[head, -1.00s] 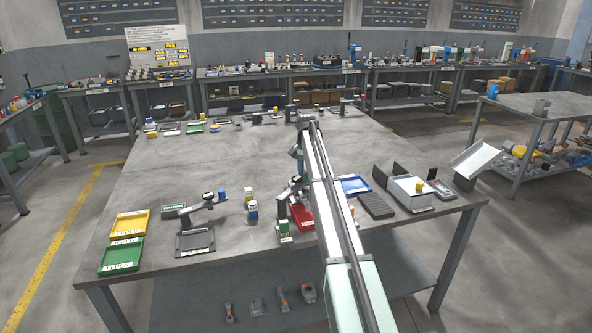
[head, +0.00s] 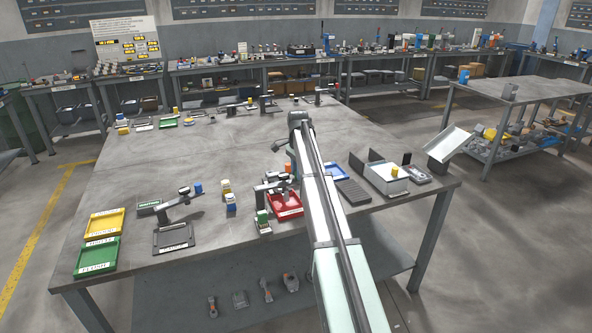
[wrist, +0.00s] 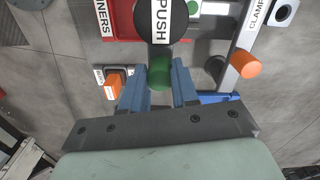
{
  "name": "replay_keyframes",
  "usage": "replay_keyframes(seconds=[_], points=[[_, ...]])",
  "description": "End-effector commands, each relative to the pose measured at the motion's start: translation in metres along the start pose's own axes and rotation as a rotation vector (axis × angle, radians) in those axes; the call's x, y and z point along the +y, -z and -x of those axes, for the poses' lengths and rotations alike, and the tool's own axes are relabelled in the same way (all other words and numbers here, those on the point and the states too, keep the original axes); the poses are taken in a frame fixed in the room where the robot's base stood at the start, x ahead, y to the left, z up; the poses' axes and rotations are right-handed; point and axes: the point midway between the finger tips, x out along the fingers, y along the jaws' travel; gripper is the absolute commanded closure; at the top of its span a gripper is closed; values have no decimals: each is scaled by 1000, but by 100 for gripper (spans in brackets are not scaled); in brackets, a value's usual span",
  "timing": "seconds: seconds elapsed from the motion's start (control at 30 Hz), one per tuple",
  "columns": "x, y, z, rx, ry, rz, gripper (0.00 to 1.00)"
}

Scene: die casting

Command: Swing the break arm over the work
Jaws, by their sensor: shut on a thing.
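In the wrist view my gripper (wrist: 160,80) has its two blue fingers on either side of a green cylindrical knob (wrist: 159,71), shut on it. The knob is at the near edge of a black round head with a white PUSH label (wrist: 163,20). A red tray (wrist: 123,20) lies beneath and beside the head. In the head view the dark fixture (head: 271,187) stands by the red tray (head: 287,206), near the table's front edge. My arm largely hides the gripper there. I cannot tell which bar the green knob belongs to.
A bar labelled CLAMP with an orange knob (wrist: 247,64) is right of my gripper in the wrist view; an orange block (wrist: 115,84) is at left. A similar fixture with a dark plate (head: 173,237) stands left. A grey bin (head: 386,177) is at right. The table's middle is clear.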

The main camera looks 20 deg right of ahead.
Motion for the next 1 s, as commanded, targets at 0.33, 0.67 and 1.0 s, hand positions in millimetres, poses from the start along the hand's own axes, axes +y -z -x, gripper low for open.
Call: replay_keyframes(seconds=[0.33, 0.67, 1.0], points=[[3, -1, 0, -1, -2, -17, 100], [4, -2, 0, -2, -3, -16, 56], [3, -1, 0, -1, -1, -15, 45]])
